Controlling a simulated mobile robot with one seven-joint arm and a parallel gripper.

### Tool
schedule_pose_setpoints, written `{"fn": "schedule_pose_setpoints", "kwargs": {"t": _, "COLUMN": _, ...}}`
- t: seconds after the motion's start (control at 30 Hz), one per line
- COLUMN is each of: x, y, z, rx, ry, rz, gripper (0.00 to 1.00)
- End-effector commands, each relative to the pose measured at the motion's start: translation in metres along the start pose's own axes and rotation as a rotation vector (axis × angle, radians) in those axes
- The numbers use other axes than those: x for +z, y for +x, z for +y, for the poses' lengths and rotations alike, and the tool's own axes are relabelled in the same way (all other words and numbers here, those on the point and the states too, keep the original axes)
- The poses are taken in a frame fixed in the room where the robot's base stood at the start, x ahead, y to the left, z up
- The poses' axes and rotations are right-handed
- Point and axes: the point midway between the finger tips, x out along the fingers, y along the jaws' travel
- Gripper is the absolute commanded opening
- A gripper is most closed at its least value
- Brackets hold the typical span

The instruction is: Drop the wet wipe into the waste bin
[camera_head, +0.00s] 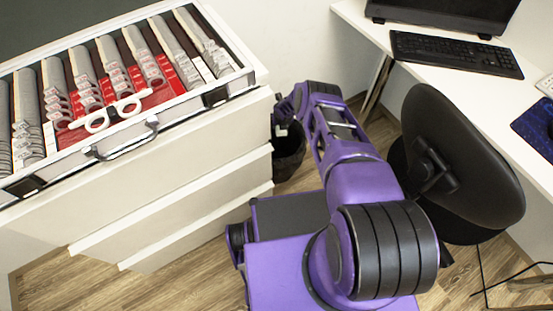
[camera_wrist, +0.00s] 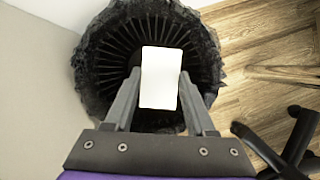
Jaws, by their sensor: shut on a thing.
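In the wrist view my gripper (camera_wrist: 160,92) is shut on a white rectangular wet wipe (camera_wrist: 161,77), held between its two grey fingers. The wipe appears over the opening of the black waste bin (camera_wrist: 92,68), which has a dark ruffled liner around its rim and a ribbed inside. How high the wipe is above the rim I cannot tell. In the head view the bin (camera_head: 289,158) stands on the floor between the drawer cabinet and the desk, partly hidden by my arm.
A black office chair (camera_head: 462,165) and a white desk (camera_head: 500,95) are on the right. Wood floor (camera_wrist: 265,50) lies right of the bin.

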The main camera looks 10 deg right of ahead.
Motion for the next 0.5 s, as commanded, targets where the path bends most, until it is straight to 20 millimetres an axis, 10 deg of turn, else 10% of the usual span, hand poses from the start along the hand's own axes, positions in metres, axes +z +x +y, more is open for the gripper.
{"fn": "schedule_pose_setpoints", "kwargs": {"t": 0.47, "x": -0.0055, "y": 0.013, "z": 0.0, "rx": 0.0, "ry": 0.001, "rz": 0.001, "gripper": 0.0}}
{"fn": "schedule_pose_setpoints", "kwargs": {"t": 0.5, "x": -0.0056, "y": 0.013, "z": 0.0, "rx": 0.0, "ry": 0.001, "rz": 0.001, "gripper": 0.57}}
